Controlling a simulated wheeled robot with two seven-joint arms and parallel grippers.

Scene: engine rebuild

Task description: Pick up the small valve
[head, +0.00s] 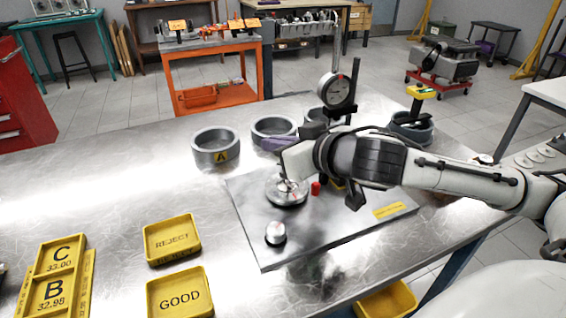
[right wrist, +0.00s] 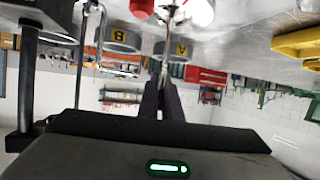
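My right gripper (head: 278,144) is over the grey plate (head: 262,250), its dark purple fingers pointing left. In the right wrist view the fingers (right wrist: 164,88) are close together, and a thin metal stem, which looks like the small valve (right wrist: 166,58), runs between their tips. The stem leads toward a shiny round part at the top edge of that view, which is turned upside down. In the head view a round metal holder (head: 287,197) sits just below the gripper; the arm and fingers partly hide the stem. My left gripper is not in view.
A dial gauge (head: 336,90) stands close behind the gripper. A red knob (head: 315,188) and a white-topped knob (head: 276,231) are on the plate. Grey rings, one marked A (head: 215,147), stand behind. Yellow REJECT (head: 172,241) and GOOD (head: 180,300) trays lie left.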

